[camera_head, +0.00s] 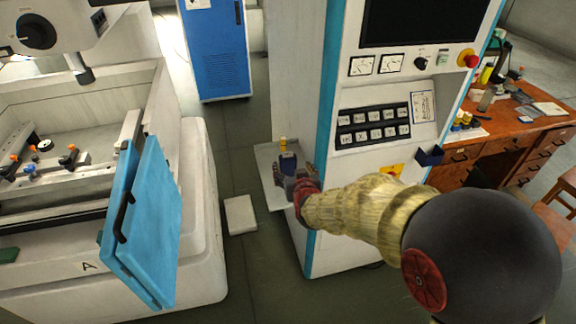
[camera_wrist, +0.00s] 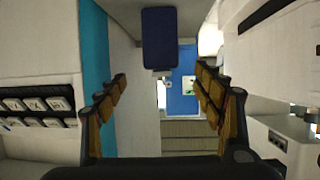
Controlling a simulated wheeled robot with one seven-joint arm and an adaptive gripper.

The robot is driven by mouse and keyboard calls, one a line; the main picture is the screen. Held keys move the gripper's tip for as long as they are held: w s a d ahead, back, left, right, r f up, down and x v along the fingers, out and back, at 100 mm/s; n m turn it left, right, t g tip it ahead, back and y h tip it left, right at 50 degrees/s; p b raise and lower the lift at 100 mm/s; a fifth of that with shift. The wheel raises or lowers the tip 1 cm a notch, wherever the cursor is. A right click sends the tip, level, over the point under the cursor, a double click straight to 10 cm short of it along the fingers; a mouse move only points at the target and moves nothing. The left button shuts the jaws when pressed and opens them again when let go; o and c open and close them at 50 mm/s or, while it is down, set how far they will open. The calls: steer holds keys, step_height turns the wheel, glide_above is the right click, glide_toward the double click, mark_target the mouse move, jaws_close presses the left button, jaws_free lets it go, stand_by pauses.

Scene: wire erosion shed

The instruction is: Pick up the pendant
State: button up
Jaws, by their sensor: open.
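A small dark blue block (camera_head: 288,160), which I take to be the pendant, is at the grey side shelf (camera_head: 268,163) of the tall white cabinet. In the wrist view the dark blue block (camera_wrist: 160,38) shows at the top centre, ahead of and between the lines of the two fingers. My gripper (camera_head: 290,177) is at the shelf, in front of the block, and hides its lower part in the head view. In the wrist view my gripper (camera_wrist: 165,95) is open, with its fingers wide apart and nothing between the tips.
A machine with an open blue door (camera_head: 145,220) stands on the left. Floor (camera_head: 236,165) with a pale slab (camera_head: 240,214) lies between.

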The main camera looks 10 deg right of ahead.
mark_target(289, 161)
steer(key=b+x, duration=0.1)
steer(key=x, duration=0.7)
steer(key=shift+s+f+b, duration=0.1)
steer(key=shift+f+b, duration=0.1)
steer(key=shift+b, duration=0.2)
steer(key=shift+c, duration=1.2)
steer(key=c, duration=1.1)
steer(key=shift+r, duration=0.15)
steer(key=shift+c, duration=0.6)
